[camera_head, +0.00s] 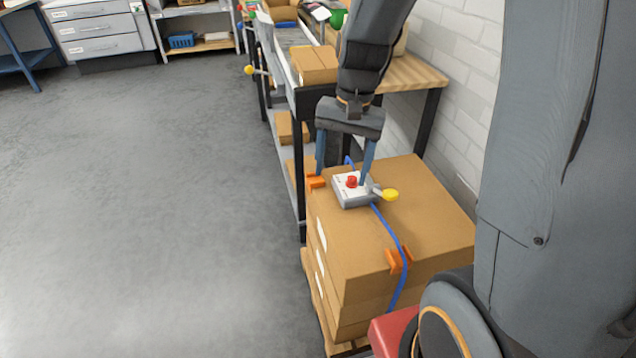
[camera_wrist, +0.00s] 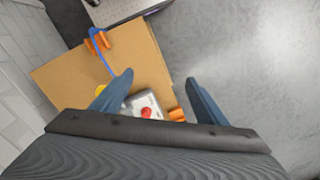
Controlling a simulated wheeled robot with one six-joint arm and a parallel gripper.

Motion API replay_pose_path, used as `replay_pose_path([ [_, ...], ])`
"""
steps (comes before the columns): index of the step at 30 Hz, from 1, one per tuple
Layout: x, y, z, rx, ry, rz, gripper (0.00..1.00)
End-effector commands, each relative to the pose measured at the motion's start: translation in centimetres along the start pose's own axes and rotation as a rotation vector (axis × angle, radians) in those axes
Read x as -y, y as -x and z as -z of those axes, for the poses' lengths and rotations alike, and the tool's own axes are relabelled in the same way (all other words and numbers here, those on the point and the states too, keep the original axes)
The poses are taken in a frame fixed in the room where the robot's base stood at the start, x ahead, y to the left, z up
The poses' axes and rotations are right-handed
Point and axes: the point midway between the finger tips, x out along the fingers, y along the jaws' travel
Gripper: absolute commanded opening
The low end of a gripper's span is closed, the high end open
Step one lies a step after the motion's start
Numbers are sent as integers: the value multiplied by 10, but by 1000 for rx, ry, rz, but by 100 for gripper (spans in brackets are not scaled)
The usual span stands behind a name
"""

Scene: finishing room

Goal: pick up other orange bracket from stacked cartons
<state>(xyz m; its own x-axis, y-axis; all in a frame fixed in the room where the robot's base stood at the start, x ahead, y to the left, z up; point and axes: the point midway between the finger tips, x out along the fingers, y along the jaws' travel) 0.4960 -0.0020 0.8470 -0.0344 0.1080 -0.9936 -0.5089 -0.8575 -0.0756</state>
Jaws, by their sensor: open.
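The stacked cartons (camera_head: 440,215) stand at the lower right in the head view; their top also shows in the wrist view (camera_wrist: 140,60). One orange bracket (camera_head: 316,182) sits at the top's left edge beside the control box; it shows in the wrist view (camera_wrist: 177,114) between my fingers, partly hidden. Another orange bracket (camera_head: 398,261) sits at the front edge by the blue strap (camera_head: 392,228); it also shows in the wrist view (camera_wrist: 97,40). My gripper (camera_head: 342,178) is open and empty, pointing down over the left edge, one finger on either side of the control box in the head view.
A grey control box (camera_head: 352,190) with a red button and yellow-ended lever (camera_head: 389,195) lies on the carton top, close to my fingers. A workbench (camera_head: 415,73) stands behind, a white brick wall right. Floor (camera_head: 150,200) to the left is clear.

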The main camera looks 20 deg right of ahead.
Motion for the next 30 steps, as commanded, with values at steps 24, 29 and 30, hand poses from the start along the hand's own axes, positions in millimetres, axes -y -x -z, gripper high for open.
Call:
replay_pose_path([
  [24,71,-138,230,243,-1028,177,67],
  [29,76,-152,227,242,-1027,178,67],
  [30,76,-154,227,242,-1026,178,67],
])
